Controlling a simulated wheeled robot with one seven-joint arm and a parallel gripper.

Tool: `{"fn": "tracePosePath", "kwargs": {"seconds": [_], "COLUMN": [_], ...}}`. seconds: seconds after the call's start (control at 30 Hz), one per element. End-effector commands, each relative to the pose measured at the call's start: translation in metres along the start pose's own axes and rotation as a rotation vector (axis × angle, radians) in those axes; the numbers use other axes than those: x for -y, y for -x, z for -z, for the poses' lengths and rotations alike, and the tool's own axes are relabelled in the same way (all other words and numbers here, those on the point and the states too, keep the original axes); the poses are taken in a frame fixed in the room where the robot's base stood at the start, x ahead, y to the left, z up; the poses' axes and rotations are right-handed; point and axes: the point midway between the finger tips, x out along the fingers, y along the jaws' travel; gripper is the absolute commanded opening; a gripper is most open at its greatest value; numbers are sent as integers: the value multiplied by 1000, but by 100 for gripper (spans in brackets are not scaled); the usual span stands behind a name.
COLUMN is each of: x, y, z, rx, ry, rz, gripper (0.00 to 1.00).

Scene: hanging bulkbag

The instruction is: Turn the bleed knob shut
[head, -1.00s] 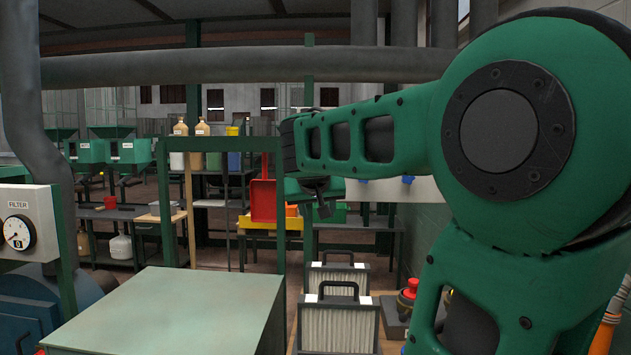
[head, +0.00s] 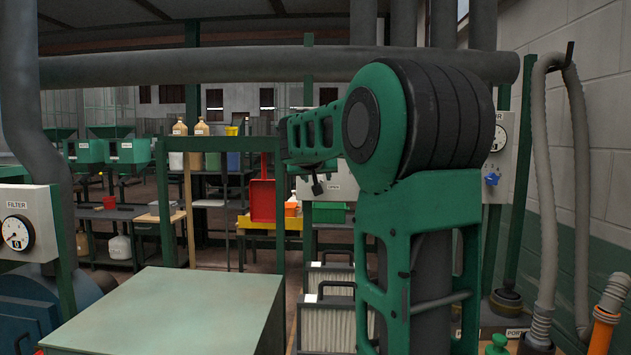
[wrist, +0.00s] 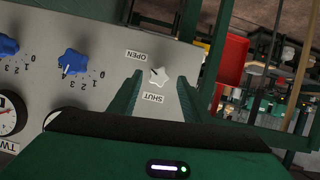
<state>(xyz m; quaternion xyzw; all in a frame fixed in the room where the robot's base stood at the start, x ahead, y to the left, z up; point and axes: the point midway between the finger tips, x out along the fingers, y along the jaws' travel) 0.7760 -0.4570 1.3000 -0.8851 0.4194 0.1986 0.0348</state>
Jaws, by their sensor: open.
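The bleed knob, a white star-shaped knob (wrist: 161,79), sits on a grey panel (wrist: 105,88) in the wrist view, between labels reading OPEN and SHUT. Its dark pointer mark lies on the side toward OPEN. My gripper (wrist: 160,74) is open, its two green fingers on either side of the knob in the picture. I cannot tell how much depth separates fingertips and knob. In the head view my gripper (head: 317,187) is small and dark in front of the panel, and the knob cannot be made out there.
Blue knobs (wrist: 72,62) and gauges share the panel to the left in the wrist view. A green cabinet (head: 165,305) stands front left, and pleated filters (head: 325,325) stand below my arm. Hoses (head: 548,200) hang at the right wall.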

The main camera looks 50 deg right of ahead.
Motion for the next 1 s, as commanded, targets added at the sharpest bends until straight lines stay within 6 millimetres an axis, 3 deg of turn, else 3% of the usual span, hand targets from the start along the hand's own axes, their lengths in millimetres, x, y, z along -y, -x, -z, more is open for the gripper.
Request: {"fn": "tracePosePath", "kwargs": {"seconds": [0.43,0.6,0.7,1.0], "x": [0,0,-7,2], "y": [-10,-10,-18,-10], "z": [0,0,2,-1], "rx": [0,0,1,3], "ry": [0,0,0,48], "rz": [0,0,-1,-18], "gripper": [44,4,3,3]}}
